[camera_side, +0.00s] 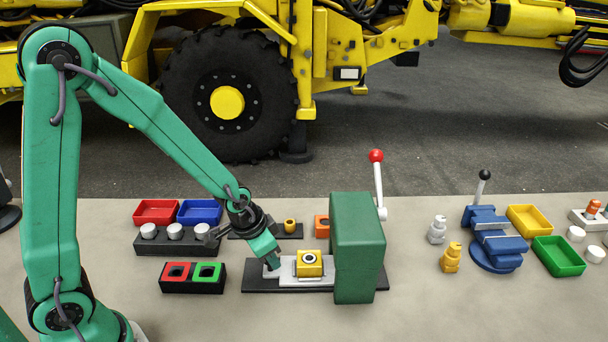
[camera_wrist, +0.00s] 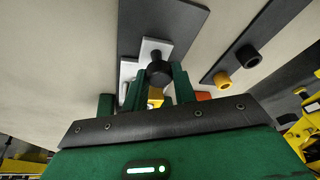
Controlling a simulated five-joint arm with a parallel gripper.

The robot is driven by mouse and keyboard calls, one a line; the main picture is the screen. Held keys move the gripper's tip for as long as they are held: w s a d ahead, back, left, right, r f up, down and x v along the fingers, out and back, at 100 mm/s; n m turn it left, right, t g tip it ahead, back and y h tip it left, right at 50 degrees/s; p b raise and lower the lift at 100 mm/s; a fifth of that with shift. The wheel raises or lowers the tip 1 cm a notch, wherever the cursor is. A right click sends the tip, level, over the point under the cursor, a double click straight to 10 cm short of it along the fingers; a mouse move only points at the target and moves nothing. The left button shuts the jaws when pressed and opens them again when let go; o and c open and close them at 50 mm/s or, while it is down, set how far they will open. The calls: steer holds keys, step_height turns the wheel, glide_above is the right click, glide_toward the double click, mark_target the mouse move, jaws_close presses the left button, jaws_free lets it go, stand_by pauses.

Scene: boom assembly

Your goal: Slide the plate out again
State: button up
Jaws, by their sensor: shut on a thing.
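The light grey plate (camera_side: 284,270) lies on a dark base strip and runs toward the green press (camera_side: 358,245). My gripper (camera_side: 272,263) is low at the plate's left end. In the wrist view, my gripper (camera_wrist: 158,80) is shut on a black knob (camera_wrist: 158,70) at the end of the plate (camera_wrist: 156,46). Its green fingers stand on both sides of the knob. The yellow block is mostly hidden there, and the plate's far end is not clear.
A lever with a red ball (camera_side: 376,156) rises behind the press. Behind my gripper are a rack of white caps (camera_side: 175,232), red and blue trays (camera_side: 200,211), and an orange block (camera_side: 322,226). A two-pocket holder (camera_side: 192,276) stands left. The front table is clear.

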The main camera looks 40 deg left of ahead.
steer(key=shift+o, duration=0.3)
steer(key=shift+s+a+r, duration=0.1)
steer(key=shift+s+a, duration=0.45)
steer(key=shift+a, duration=0.25)
steer(key=shift+s+a+r, duration=0.1)
steer(key=shift+s+a, duration=0.45)
steer(key=shift+a, duration=0.2)
steer(key=shift+o, duration=0.4)
steer(key=shift+s, duration=0.1)
steer(key=o, duration=0.7)
steer(key=shift+o, duration=0.2)
steer(key=shift+s+f, duration=0.1)
step_height(320, 180, up, 8)
